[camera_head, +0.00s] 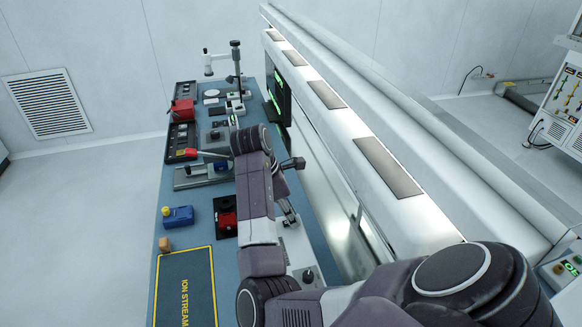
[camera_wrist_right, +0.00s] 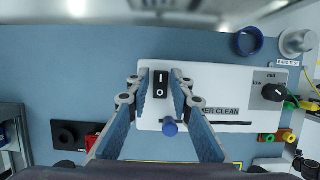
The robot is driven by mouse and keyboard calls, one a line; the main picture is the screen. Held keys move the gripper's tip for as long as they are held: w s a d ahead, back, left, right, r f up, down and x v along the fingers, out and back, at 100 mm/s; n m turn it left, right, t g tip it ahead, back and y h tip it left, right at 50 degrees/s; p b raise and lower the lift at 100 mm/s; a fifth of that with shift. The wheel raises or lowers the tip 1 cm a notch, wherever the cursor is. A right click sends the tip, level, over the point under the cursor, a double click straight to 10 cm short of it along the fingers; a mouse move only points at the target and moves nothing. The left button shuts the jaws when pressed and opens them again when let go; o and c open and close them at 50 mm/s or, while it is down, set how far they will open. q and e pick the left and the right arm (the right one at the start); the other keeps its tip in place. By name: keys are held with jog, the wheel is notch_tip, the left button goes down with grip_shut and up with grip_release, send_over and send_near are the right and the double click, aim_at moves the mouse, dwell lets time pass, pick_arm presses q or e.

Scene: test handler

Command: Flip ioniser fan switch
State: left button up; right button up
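A black rocker switch (camera_wrist_right: 160,84) marked I and O sits on a white panel (camera_wrist_right: 222,82) in the right wrist view. The panel's partly covered label reads "...ER CLEAN". My right gripper (camera_wrist_right: 160,78) is open, with one finger on each side of the switch. I cannot tell whether the fingers touch it or the panel. In the head view my right gripper (camera_head: 290,214) is small and partly hidden by my own arm, over the white panel (camera_head: 296,247) at the bench's right side. The switch is hidden there. My left gripper is not in view.
A blue knob (camera_wrist_right: 169,127) stands just below the switch, between the fingers. A black rotary knob (camera_wrist_right: 273,92) is on the panel's right. The bench also holds a red-black device (camera_head: 225,217), a blue box (camera_head: 178,216) and a yellow-edged mat (camera_head: 184,285). A long white housing (camera_head: 365,150) borders the right.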

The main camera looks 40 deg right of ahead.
jog(key=shift+o, duration=1)
jog(key=v, duration=0.6)
jog(key=shift+w+a+r, duration=0.1)
jog(key=shift+a+r, duration=0.1)
jog(key=shift+r, duration=0.5)
